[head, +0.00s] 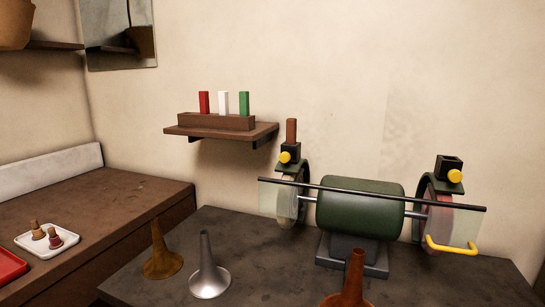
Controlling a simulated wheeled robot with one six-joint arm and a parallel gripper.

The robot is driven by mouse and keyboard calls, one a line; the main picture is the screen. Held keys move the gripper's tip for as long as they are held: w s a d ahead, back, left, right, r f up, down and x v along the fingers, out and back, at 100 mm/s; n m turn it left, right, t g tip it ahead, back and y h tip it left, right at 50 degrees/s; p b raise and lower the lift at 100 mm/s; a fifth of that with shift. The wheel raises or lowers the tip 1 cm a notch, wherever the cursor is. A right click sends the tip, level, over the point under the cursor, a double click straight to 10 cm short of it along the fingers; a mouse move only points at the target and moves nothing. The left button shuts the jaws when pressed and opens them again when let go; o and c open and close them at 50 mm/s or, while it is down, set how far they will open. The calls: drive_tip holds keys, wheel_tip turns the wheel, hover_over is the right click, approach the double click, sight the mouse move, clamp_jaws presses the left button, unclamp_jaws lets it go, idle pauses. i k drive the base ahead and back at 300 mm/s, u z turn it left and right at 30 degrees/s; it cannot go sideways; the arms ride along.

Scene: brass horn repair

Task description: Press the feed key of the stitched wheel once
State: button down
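A buffing machine with a green motor body (360,207) stands on the dark bench, with one wheel on each side. The left wheel (287,203) is cream, behind a clear shield; the right wheel (439,226) is pinkish red. Stitching is too small to make out on either. A yellow round key (285,157) sits on the left feed box, which holds an upright brown bar (291,131). Another yellow key (455,176) sits on the right feed box (449,163), where no bar shows. My gripper is not in view.
A black rail (370,194) runs across the machine front, with a yellow handle (451,248) at right. Brass (161,252), silver (208,270) and copper (350,286) bells stand in front. A wall shelf (220,132) holds red, white and green bars. A white tray (47,239) lies left.

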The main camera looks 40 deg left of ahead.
sight(284, 157)
drive_tip(key=u, duration=0.5)
drive_tip(key=k, duration=1.2)
drive_tip(key=u, duration=1.2)
drive_tip(key=i, duration=1.3)
drive_tip(key=z, duration=0.6)
